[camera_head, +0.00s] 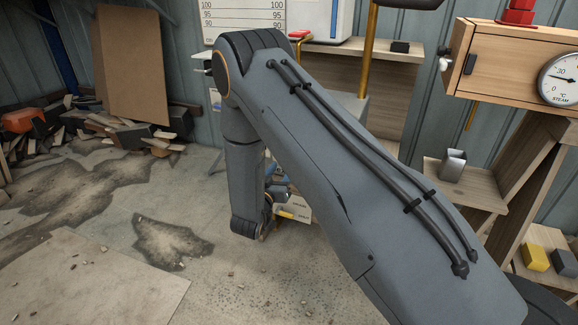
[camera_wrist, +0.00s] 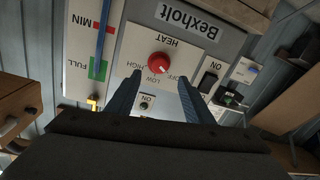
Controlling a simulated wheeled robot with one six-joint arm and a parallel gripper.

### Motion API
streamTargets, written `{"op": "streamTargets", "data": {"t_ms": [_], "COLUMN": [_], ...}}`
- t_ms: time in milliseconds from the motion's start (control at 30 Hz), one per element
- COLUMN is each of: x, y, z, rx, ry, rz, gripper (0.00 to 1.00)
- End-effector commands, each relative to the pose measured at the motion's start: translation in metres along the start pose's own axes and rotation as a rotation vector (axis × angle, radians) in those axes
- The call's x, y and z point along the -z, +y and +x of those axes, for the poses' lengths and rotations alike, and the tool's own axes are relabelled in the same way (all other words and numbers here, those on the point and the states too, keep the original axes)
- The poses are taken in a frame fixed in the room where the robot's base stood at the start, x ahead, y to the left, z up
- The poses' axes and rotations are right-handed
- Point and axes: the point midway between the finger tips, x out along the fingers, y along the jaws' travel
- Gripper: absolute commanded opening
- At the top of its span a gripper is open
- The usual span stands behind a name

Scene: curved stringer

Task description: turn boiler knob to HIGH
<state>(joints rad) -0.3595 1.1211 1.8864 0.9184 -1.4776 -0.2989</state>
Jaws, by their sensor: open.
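In the wrist view the red heat knob (camera_wrist: 159,63) sits on the white boiler panel (camera_wrist: 140,40), which appears upside down. HEAT is printed above the knob in the picture; OFF, LOW and HIGH are below it. A small pale mark shows on the knob's lower right side, seemingly towards OFF; its exact setting is hard to tell. My gripper (camera_wrist: 160,82) is open and empty. Its two blue fingers point at the panel, their tips just below the knob on either side, apparently not touching it. In the head view my arm hides the knob and most of the gripper.
In the wrist view a MIN/FULL level gauge (camera_wrist: 100,45) is left of the knob. In the head view a wooden steam-gauge box (camera_head: 500,68) stands at right.

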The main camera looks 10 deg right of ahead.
Motion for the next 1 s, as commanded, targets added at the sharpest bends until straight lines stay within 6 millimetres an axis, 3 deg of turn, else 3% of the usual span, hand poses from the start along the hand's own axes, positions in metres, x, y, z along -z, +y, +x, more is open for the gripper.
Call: {"op": "streamTargets", "data": {"t_ms": [600,967,1000], "x": [-0.001,0.000,0.000], "y": [0.002,0.001,0.001], "z": [0.072,0.077,0.077], "rx": [-0.009,-0.007,-0.007], "ry": [0.010,0.010,0.010], "rz": [-0.002,-0.003,-0.003], "gripper": [0.47,0.47,0.41]}}
